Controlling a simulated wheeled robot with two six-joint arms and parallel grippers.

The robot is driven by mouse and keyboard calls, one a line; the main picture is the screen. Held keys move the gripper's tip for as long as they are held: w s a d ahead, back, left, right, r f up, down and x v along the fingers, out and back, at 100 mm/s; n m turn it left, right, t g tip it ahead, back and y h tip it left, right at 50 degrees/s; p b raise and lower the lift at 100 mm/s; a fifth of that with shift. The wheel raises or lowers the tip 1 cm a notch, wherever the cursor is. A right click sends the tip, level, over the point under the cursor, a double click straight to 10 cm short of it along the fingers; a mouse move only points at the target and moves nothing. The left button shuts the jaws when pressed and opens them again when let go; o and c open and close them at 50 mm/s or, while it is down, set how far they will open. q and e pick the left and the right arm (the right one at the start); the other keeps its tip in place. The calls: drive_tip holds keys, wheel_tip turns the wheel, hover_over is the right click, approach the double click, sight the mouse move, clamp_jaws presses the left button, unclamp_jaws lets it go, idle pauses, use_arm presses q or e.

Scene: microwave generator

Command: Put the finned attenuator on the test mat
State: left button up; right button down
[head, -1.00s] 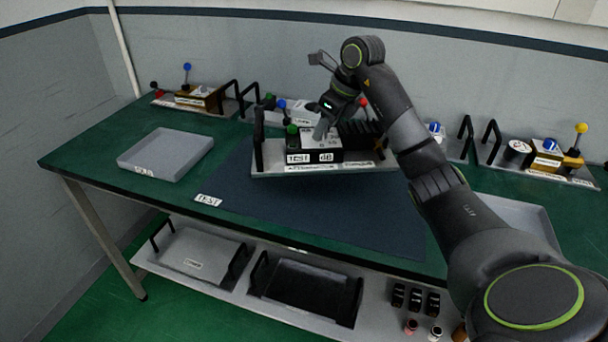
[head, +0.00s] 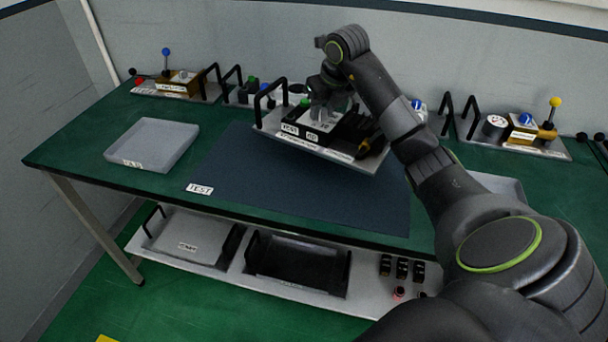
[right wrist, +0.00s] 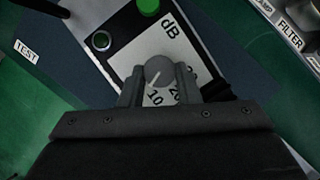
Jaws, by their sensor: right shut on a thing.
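The finned attenuator (head: 325,132) is a black-and-white box labelled "TEST" and "dB", mounted on a pale plate (head: 300,146) with a black handle. The plate sits over the back of the dark blue test mat (head: 290,197) and slants down to the right. It looks raised, but its exact height is unclear. My right gripper (head: 328,108) is above the box. In the right wrist view, the right gripper (right wrist: 160,88) is shut on the grey round knob (right wrist: 159,71) beside the marks "10" and "20". The fins are partly hidden by my arm. My left gripper is not in view.
A grey tray (head: 128,160) stands on the bench at left. Other handled units (head: 178,88) (head: 518,135) line the back. Lower shelf trays (head: 195,238) and small black parts (head: 402,268) sit below. The mat's front is clear.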

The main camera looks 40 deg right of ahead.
drive_tip(key=shift+s+d+b, duration=0.1)
drive_tip(key=shift+d+b, duration=0.2)
drive_tip(key=shift+d, duration=0.2)
wheel_tip(320, 180, down, 9)
drive_tip(key=p, duration=0.2)
drive_tip(key=shift+p, duration=0.3)
drive_tip(key=shift+f, duration=0.3)
drive_tip(key=shift+f, duration=0.2)
drive_tip(key=c, duration=1.1)
unclamp_jaws()
drive_tip(key=shift+r, duration=0.1)
